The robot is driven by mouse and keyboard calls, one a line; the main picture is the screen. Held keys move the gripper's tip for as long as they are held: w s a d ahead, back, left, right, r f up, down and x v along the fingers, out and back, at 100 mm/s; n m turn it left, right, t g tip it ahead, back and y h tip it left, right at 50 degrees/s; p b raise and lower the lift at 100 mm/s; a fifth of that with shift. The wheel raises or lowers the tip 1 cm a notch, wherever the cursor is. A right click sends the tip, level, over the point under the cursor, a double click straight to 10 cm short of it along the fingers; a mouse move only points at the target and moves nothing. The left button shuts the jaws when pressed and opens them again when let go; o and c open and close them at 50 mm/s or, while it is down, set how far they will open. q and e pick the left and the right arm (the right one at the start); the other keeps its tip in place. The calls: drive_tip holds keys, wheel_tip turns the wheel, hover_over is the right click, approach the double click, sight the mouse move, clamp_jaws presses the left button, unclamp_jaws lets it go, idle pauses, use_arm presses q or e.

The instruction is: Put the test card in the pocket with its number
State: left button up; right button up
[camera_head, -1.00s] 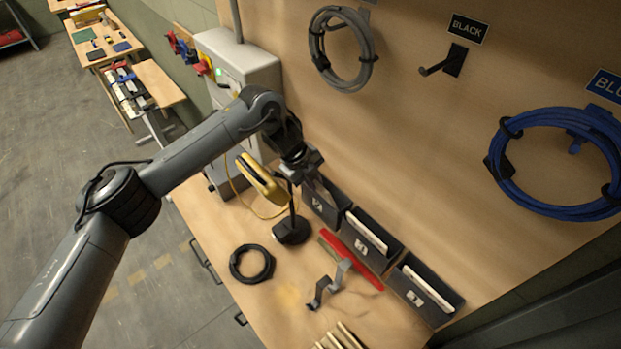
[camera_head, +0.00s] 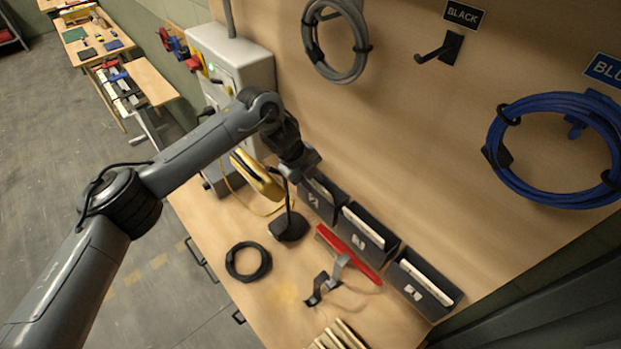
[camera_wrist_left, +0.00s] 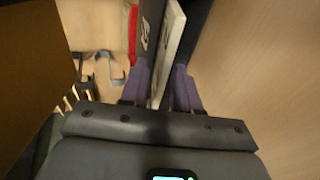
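Three dark pockets stand in a row along the back board: the left pocket (camera_head: 317,203), the middle pocket (camera_head: 362,241) and the right pocket (camera_head: 420,291). Each has a white number mark, too small to read surely. White cards stand in the middle pocket (camera_head: 367,226) and the right pocket (camera_head: 428,274). My left gripper (camera_head: 308,168) is at the left pocket's top. In the left wrist view a pale test card (camera_wrist_left: 168,52) lies between the purple fingers (camera_wrist_left: 160,88), which look closed on it, beside a dark pocket front (camera_wrist_left: 147,30). Its depth in the pocket is unclear. My right gripper is out of view.
A red bar (camera_head: 348,254), a grey bracket (camera_head: 328,279) and a black cable coil (camera_head: 248,261) lie on the bench. Cable coils hang above.

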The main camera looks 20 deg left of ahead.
use_arm(q)
drive_tip(key=shift+o, duration=0.7)
drive_tip(key=shift+r, duration=0.1)
drive_tip(key=shift+s+a+r, duration=0.1)
drive_tip(key=shift+r, duration=0.15)
drive_tip(key=v, duration=1)
drive_tip(key=shift+r, duration=0.1)
